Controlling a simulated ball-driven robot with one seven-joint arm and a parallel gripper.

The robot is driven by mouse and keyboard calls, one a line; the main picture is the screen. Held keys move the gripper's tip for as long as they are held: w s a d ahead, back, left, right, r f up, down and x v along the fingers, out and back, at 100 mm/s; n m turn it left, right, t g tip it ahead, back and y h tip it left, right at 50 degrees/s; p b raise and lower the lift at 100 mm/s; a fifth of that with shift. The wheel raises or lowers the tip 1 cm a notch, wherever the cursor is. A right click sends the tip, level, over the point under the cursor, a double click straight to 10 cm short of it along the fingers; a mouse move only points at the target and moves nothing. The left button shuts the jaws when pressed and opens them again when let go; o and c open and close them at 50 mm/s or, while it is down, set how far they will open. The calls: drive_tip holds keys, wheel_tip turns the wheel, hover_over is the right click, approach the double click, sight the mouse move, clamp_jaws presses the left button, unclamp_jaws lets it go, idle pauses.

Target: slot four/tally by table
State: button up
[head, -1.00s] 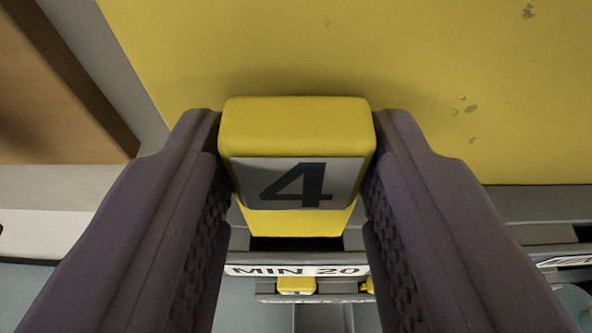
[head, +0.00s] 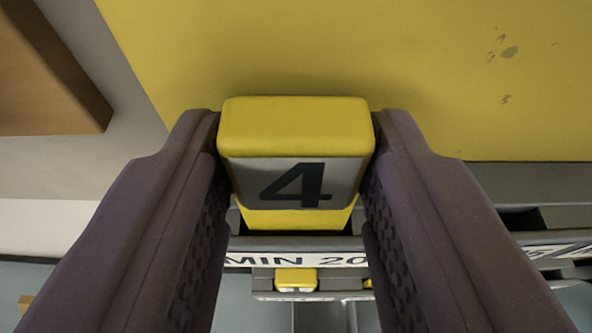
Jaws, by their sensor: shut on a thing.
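The yellow tally (head: 296,128) has a pale face with a dark number 4. My gripper (head: 295,165) is shut on it, one dark finger on each side, and it appears upright. Below the tally in the picture is a grey rack (head: 440,243) with a white label strip (head: 298,259) reading "MIN 20", partly hidden by my fingers. The tally's lower end overlaps the rack in view; whether it touches or enters a slot I cannot tell. A dark empty slot (head: 520,219) shows at the right.
A smaller yellow tally (head: 295,279) sits on a lower grey ledge, with a bit of another beside it. A large yellow panel (head: 420,60) with chipped paint fills the top. A brown wooden piece (head: 45,80) is at the upper left.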

drive_tip(key=shift+f+b, duration=0.65)
drive_tip(key=shift+f, duration=0.15)
drive_tip(key=o, duration=1.1)
drive_tip(key=v, duration=0.8)
drive_tip(key=shift+b, duration=0.45)
